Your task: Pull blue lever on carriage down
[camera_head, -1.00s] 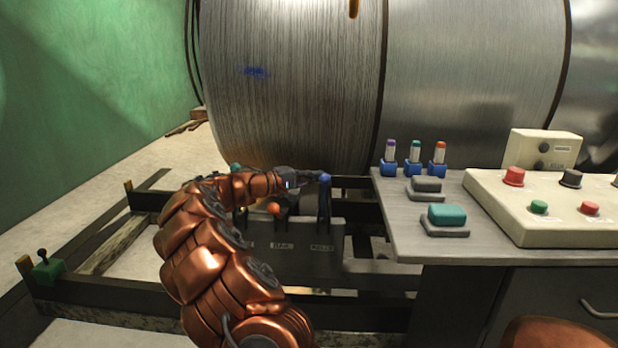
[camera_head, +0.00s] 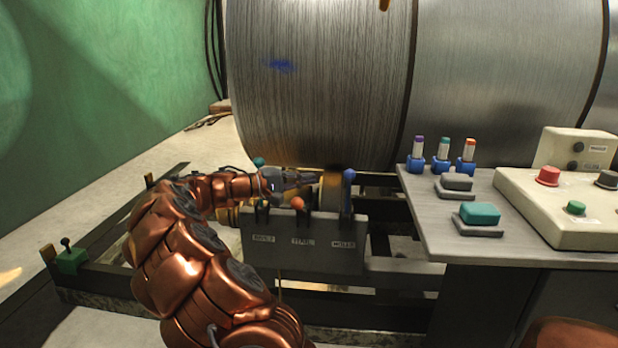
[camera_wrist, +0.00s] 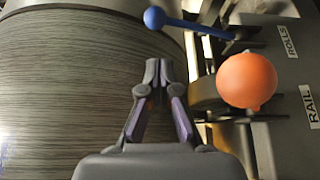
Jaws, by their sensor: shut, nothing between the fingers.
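The blue lever (camera_head: 348,176) stands roughly upright at the right end of the dark control box on the carriage, with a round blue knob on top. In the wrist view the blue knob (camera_wrist: 154,18) and its rod lie beyond my fingertips, above the ROLLS label. My gripper (camera_head: 316,178) is shut and empty, pointing right toward the blue knob with a visible gap. In the wrist view my gripper (camera_wrist: 158,66) has its tips together, apart from the knob.
An orange-knobbed lever (camera_head: 297,203) stands close below my gripper, by the RAIL label. A teal-knobbed lever (camera_head: 258,161) is behind my wrist. The large drum (camera_head: 320,80) rises close behind. A grey bench (camera_head: 430,225) with buttons stands at the right.

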